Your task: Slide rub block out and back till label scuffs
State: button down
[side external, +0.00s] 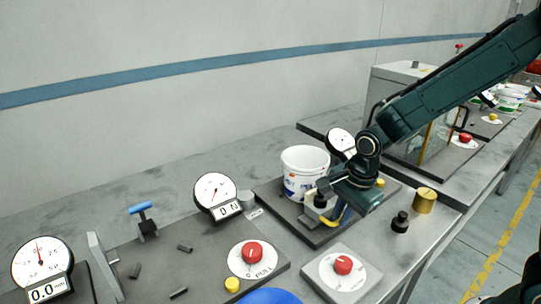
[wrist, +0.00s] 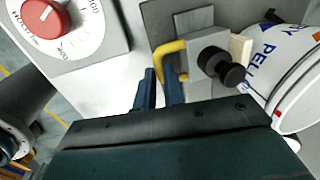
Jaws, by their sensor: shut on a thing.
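The rub block (wrist: 208,52) is a grey block with a black knob on top, a cream pad (wrist: 240,48) on its tub side and a bent yellow handle (wrist: 166,50). My gripper (wrist: 160,82) has its blue fingers shut on the handle; they partly hide its lower end. The white tub (side external: 305,160) stands upright, with a printed blue label (wrist: 283,58) facing the pad. The pad is right against or very close to the label; I cannot tell if they touch. In the side view, my gripper (side external: 341,212) is low beside the tub, and the block is partly hidden.
The tub stands on a dark base plate (side external: 318,236). A round gauge (side external: 341,141) is behind it. A red knob (side external: 343,264) sits on a dial plate in front. A black weight (side external: 400,222) and a brass weight (side external: 425,200) stand to the right. Another gauge (side external: 215,190) is left.

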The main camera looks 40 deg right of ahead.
jog(key=c, duration=1.5)
grip_release()
jog(key=shift+r, duration=0.1)
jog(key=s+r, duration=0.1)
jog(key=r, duration=0.8)
jog(key=s+r, duration=0.1)
jog(key=r, duration=0.3)
jog(key=shift+s+r, duration=0.2)
jog(key=shift+s, duration=0.15)
jog(key=s+d+r+n+t, duration=0.1)
jog(key=s+n, duration=0.4)
jog(key=n, duration=0.1)
jog(key=s+d+r+n+t, duration=0.1)
jog(key=s+n, duration=0.4)
jog(key=n, duration=0.1)
jog(key=s+d+r+n+t, duration=0.1)
jog(key=s+n, duration=0.5)
jog(key=shift+d+r, duration=0.1)
jog(key=shift+d, duration=0.15)
